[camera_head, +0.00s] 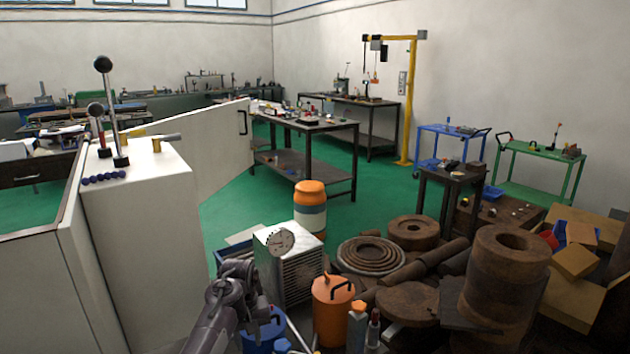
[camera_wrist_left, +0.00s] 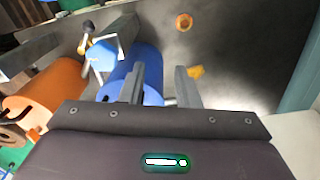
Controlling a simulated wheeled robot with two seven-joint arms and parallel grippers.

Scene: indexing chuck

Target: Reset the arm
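My left arm comes up from the bottom of the head view, and its gripper (camera_head: 256,303) hangs over the cluttered floor right of the white cabinet. In the left wrist view the two grey fingers of this gripper (camera_wrist_left: 162,88) stand apart with a gap between them. I see nothing clamped in the gap. A blue container (camera_wrist_left: 139,72) lies behind the left finger in that view; whether they touch I cannot tell. A blue container also shows just below the gripper in the head view (camera_head: 262,336). My right gripper is in neither view.
The white cabinet (camera_head: 145,240) with levers on top stands close on the left. An orange canister (camera_head: 331,318), a metal box with a gauge (camera_head: 297,272) and rusty cylinders (camera_head: 508,268) crowd the right. Green floor (camera_head: 385,200) is clear farther back.

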